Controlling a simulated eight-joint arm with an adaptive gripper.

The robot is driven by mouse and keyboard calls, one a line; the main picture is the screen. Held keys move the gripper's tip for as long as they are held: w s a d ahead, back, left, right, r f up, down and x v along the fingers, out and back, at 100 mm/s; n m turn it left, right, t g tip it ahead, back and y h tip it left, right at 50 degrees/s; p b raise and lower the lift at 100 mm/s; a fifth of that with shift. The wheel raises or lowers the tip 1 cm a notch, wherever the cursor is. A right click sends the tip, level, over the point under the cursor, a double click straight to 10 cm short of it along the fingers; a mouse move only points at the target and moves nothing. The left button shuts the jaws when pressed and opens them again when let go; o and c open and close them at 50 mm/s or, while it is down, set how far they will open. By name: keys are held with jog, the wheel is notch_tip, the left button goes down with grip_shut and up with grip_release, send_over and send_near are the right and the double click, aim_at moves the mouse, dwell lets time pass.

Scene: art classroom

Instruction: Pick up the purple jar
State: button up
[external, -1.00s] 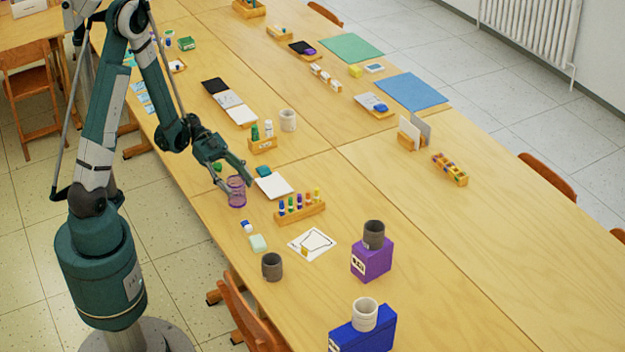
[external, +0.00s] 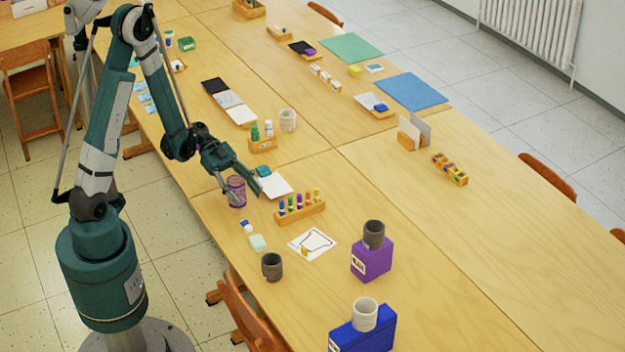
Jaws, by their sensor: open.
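The purple jar (external: 237,192) is a see-through purple cylinder. It stands upright on the wooden table near its left edge. My gripper (external: 245,195) is open, with its two fingers spread and pointing down toward the lower right. One finger shows at the jar's left side and the other to its right, so the jar appears between them in this view. I cannot tell whether either finger touches the jar.
A marker rack (external: 300,208) stands right of the jar, and white paper (external: 276,187) lies behind it. A bottle holder (external: 263,146) and a pale cup (external: 288,120) stand farther back. A dark cup (external: 272,266) and a pale green block (external: 258,243) are nearer, with some bare table between.

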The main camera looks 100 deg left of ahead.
jog(key=shift+c, duration=0.3)
jog(key=c, duration=1.2)
jog(key=shift+c, duration=0.4)
jog(key=shift+r, duration=0.1)
notch_tip(320, 180, up, 10)
jog(key=p, duration=0.5)
jog(key=shift+p, duration=0.3)
